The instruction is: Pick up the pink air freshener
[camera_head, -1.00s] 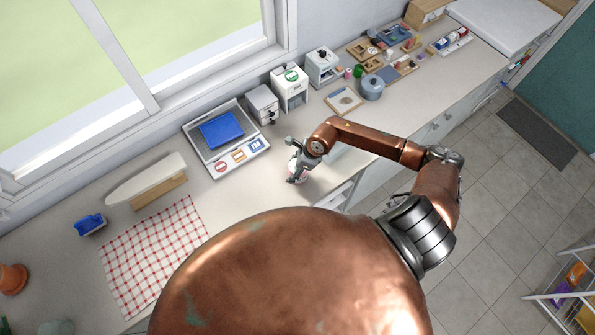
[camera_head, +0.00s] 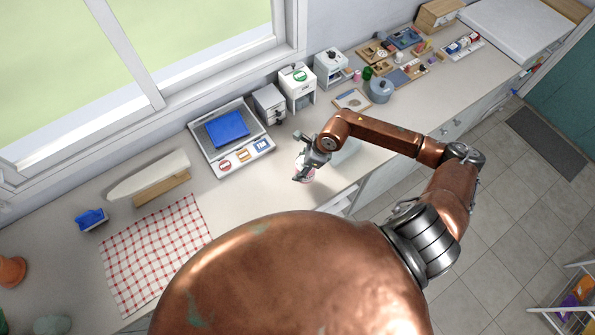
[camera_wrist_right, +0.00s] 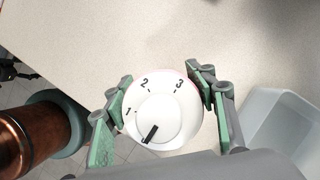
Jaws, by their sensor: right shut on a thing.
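The air freshener (camera_wrist_right: 165,108) shows in the right wrist view as a round white top with a dial, a black pointer and the numbers 1, 2 and 3. In the head view only a small white-and-pink part of it (camera_head: 306,175) shows under the gripper. My right gripper (camera_head: 304,167) is shut on it, with a green-padded finger on each side of the round top in the wrist view. I cannot tell whether its base touches the counter. My left gripper is not in view.
A pale translucent bin (camera_wrist_right: 283,128) stands close beside the right gripper. A scale-like tray with a blue pan (camera_head: 226,128) and small white boxes (camera_head: 298,86) stand behind. A checkered cloth (camera_head: 152,250) lies at left. The counter (camera_head: 262,190) in front of the tray is clear.

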